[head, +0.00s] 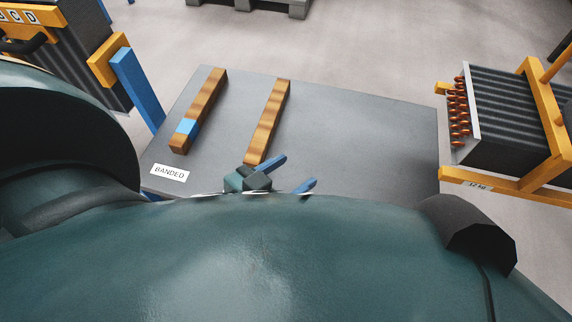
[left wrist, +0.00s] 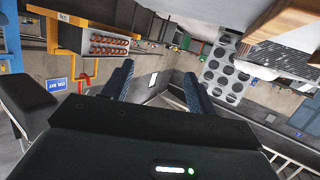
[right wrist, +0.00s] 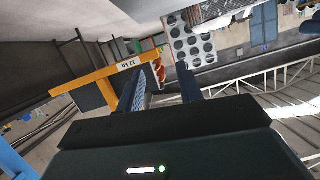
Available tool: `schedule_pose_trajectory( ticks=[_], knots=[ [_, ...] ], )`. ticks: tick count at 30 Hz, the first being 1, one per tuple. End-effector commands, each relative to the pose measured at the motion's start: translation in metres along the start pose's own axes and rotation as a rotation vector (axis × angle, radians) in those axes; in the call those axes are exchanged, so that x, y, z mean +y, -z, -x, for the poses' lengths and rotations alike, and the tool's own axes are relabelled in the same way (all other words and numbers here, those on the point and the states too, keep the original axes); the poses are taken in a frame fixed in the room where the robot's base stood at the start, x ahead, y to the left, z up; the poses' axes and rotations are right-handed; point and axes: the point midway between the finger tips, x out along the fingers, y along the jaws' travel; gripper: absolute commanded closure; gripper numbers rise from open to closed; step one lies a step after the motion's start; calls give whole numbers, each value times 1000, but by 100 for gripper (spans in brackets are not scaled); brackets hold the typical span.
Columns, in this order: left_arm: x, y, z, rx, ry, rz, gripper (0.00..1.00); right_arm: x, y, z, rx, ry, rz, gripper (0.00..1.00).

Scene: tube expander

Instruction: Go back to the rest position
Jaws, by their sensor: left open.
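My left gripper (head: 299,168) shows in part in the head view, above the near edge of the grey table, with blue fingers apart. My own teal body hides the rest of that arm. In the left wrist view its two dark blue fingers (left wrist: 159,70) stand wide apart with nothing between them. My right gripper is not seen in the head view. In the right wrist view its fingers (right wrist: 160,68) are apart and empty.
The grey table (head: 350,140) bears two wooden bars (head: 207,100) (head: 268,120) and a "BANDED" label (head: 170,173); its right side is bare. A finned coil block (head: 505,115) in a yellow frame stands right. Another dark finned block (head: 85,60) stands left, by a blue post (head: 137,88).

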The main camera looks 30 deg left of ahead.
Motion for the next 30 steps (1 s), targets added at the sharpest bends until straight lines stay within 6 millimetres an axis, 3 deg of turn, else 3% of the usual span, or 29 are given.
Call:
schedule_pose_trajectory(
  ticks=[11, 22, 30],
  knots=[
    [0, -6, 6, -41, 3, 31, 42, -1, 0, 0, -2, -5, -10, 64],
    [4, 29, 9, -193, 9, -4, 42, -6, 35, 5, -156, -10, 27, 64],
    [5, 34, 10, -316, 12, -32, 42, -6, 40, 7, -280, -16, 56, 64]
  ],
)
